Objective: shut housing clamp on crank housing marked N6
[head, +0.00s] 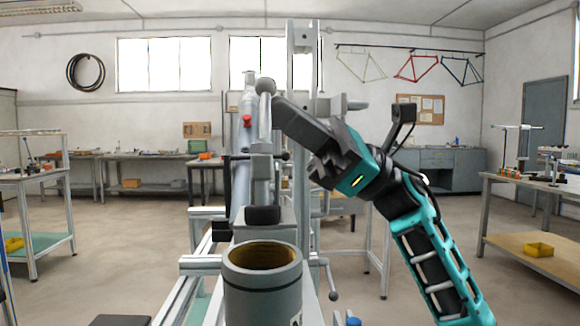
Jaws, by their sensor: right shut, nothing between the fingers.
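A grey cylinder (262,292), which looks like the crank housing, stands upright at the bottom centre. Its open top shows a brown inside. A dark mark low on its front is cut off, so I cannot read it. Behind it is what looks like the housing clamp (262,160), with a black block low down and an upright lever ending in a grey ball knob (265,86). My right gripper (282,108) is shut and empty, its tips beside the lever just below the knob; I cannot tell whether they touch. My left gripper is out of view.
A tall grey post (303,150) rises just behind the gripper. A small black-handled lever (333,294) hangs right of the cylinder. Metal frame rails (200,262) run at left. Workbenches stand at both sides (535,180), with open floor between.

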